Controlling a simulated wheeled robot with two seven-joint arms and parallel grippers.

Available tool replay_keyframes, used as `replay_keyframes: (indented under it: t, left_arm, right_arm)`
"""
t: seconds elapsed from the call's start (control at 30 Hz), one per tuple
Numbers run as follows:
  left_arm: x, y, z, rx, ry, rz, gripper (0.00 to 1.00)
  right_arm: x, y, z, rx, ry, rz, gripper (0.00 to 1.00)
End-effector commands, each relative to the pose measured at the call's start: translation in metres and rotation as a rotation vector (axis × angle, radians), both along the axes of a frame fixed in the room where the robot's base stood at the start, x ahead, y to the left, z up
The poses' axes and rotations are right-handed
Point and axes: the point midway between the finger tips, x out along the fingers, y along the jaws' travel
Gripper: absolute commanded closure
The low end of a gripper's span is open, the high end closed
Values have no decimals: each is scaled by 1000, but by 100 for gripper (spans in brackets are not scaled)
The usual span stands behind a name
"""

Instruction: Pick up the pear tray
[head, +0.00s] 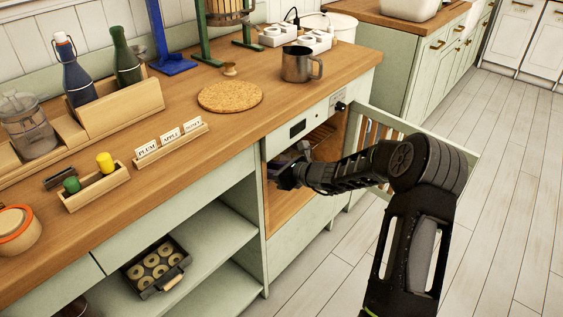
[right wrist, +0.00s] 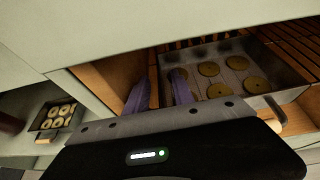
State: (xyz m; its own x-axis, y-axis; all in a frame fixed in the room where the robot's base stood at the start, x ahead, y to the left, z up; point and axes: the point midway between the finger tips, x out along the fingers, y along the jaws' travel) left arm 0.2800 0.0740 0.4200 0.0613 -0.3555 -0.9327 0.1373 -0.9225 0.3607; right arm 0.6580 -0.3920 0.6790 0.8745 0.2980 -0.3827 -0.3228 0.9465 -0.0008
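A metal tray (right wrist: 283,75) with several tan rings lies on a slatted rack inside the open compartment, in the right wrist view. A wooden-handled grip shows at its near right. A similar dark tray (head: 178,282) of rings sits on the lower shelf; it also shows at left in the right wrist view (right wrist: 38,123). No label shows on either tray, so I cannot tell which is pear. My right gripper (head: 287,172) is at the compartment opening. Its two purple fingers (right wrist: 160,88) are apart, by the rack tray's left side; contact is unclear. My left gripper is out of view.
The compartment's slatted door (head: 377,128) stands open to the right of the opening. The counter above carries a cork mat (head: 230,97), a metal mug (head: 298,66), label cards (head: 171,141) and bottles (head: 77,80). The lower shelf (head: 215,235) has bare room right of its tray.

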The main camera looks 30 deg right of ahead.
Motion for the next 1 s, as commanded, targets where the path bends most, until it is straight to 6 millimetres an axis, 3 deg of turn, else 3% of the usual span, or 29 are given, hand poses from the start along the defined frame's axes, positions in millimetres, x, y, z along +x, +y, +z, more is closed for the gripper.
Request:
replay_keyframes:
  t: [0.5,0.83,1.0]
  left_arm:
    - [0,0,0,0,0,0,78]
    - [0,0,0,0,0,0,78]
    - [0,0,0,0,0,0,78]
  right_arm:
    - [-1,0,0,1,0,0,72]
    - [-1,0,0,1,0,0,99]
    - [-1,0,0,1,0,0,100]
